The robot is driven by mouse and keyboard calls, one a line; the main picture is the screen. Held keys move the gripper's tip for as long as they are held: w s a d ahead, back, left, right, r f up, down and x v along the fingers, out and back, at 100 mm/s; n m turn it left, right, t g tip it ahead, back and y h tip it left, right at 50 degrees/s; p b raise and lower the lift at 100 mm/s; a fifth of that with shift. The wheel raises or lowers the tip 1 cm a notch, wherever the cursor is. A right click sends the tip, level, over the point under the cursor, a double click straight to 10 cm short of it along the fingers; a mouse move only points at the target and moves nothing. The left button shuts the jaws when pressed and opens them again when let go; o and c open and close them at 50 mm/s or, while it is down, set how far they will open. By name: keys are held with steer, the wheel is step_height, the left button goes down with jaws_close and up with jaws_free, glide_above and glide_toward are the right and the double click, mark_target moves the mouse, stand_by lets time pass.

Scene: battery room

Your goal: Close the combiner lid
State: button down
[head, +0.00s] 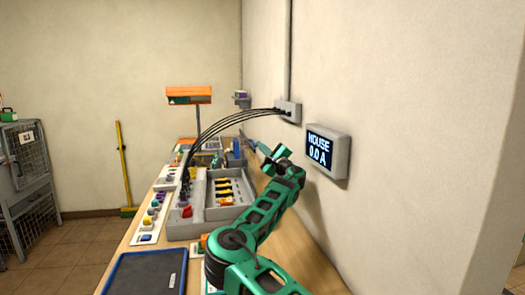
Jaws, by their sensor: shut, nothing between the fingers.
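A grey open-topped box (212,213), which looks like the combiner, stands on the bench in the head view. Its inside shows, with yellow and black parts in the right part and red and dark parts at the left. I cannot make out its lid clearly. My gripper (267,153) is shut and empty, raised beyond the box and to its right, near the wall. It is apart from the box in the picture; its exact depth is hard to tell. My green arm covers part of the bench right of the box.
Black cables (222,121) arch from the bench to a wall socket (289,110). A wall display (328,151) reads "HOUSE 0.0 A" close to my arm. A dark blue tray (143,275) lies in front. An orange sign (189,96) stands behind.

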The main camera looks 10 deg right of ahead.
steer(key=c, duration=2.1)
jaws_free()
steer(key=shift+s, duration=0.1)
steer(key=v, duration=1)
steer(key=shift+s+d+f, duration=0.1)
steer(key=shift+s+f, duration=0.1)
steer(key=shift+f, duration=0.05)
